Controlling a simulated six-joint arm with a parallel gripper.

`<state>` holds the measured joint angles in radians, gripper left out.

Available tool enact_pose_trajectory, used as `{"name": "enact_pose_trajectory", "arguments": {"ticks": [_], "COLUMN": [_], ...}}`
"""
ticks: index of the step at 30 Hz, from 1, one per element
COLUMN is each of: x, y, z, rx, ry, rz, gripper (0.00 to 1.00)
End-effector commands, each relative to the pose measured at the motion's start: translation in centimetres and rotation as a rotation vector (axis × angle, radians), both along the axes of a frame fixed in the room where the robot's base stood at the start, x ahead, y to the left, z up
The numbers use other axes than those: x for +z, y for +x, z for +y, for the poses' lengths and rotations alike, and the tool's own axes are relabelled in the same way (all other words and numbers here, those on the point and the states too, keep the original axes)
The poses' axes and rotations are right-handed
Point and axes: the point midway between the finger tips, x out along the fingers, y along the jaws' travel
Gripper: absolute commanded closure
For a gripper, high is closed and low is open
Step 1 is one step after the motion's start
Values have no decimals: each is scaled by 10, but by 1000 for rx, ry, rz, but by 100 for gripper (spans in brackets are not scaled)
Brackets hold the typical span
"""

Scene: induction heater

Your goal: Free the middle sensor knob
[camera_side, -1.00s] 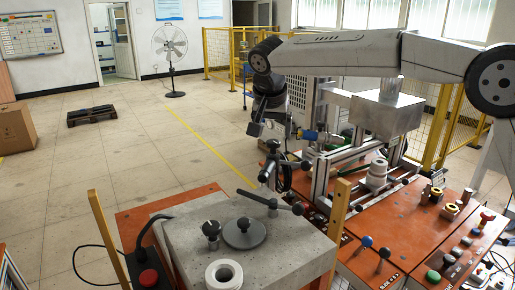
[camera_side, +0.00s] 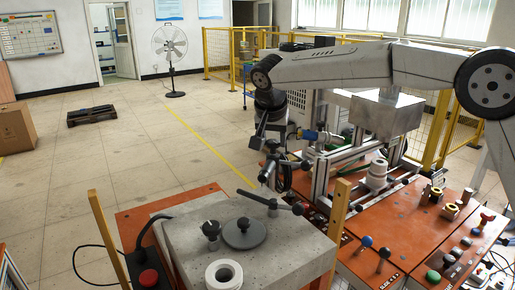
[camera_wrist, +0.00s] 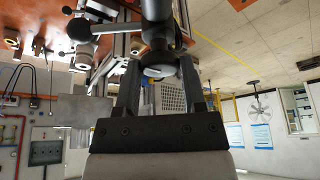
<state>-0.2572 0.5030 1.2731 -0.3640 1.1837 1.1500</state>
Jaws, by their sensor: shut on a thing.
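The middle sensor knob (camera_wrist: 160,68) is a dark round knob with a paler grey face. In the wrist view it sits between the fingertips of my gripper (camera_wrist: 160,82), which is shut on it. In the side view my gripper (camera_side: 266,142) is at the black clamp post (camera_side: 273,168), behind the grey block; the knob there is too small and covered to make out clearly. Another black ball knob (camera_wrist: 79,29) on a rod stands left of the held one in the wrist view. A dark upright part (camera_wrist: 156,8) rises just beyond it.
The grey block (camera_side: 190,262) carries black knobs, a round black disc (camera_side: 244,233) and a white ring (camera_side: 223,274). A metal frame (camera_side: 322,178) stands close on the right. An orange bench (camera_side: 400,225) has several coloured knobs.

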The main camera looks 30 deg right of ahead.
Motion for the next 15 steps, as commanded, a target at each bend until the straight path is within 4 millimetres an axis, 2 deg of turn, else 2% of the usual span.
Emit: {"name": "enact_pose_trajectory", "arguments": {"ticks": [8, 15], "x": [1, 1], "y": [-1, -1], "z": [0, -1], "rx": [22, 110], "ry": [0, -2], "rz": [0, -1], "gripper": [100, 100]}}
